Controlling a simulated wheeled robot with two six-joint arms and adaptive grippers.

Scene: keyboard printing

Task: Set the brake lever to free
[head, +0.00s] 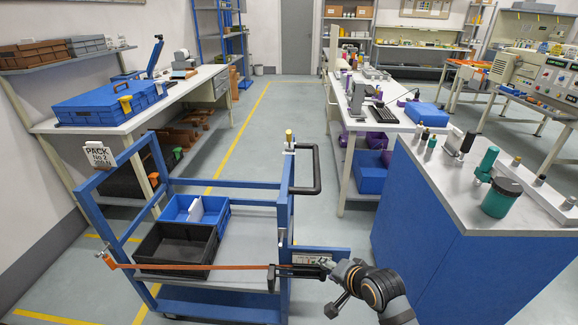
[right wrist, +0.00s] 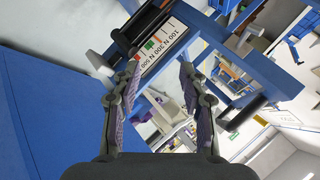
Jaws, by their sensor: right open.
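The blue cart (head: 282,220) stands in the middle of the head view. No part of it can be surely told as the brake lever. A short post with a yellow top (head: 289,136) stands on its right upright. A black loop handle (head: 317,172) sticks out to the right. An orange strap (head: 190,267) runs along the near side to a black fitting below a marked scale plate (head: 305,259). The scale plate also shows in the right wrist view (right wrist: 165,48). My right gripper (head: 330,287) is open and empty, just right of the fitting; its fingers (right wrist: 160,85) are apart.
A black bin (head: 175,245) and a blue bin (head: 213,209) sit on the cart. A blue-sided bench (head: 465,245) with a green canister (head: 500,200) stands close on the right. A white-topped table (head: 385,122) stands behind. The floor aisle beyond the cart is clear.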

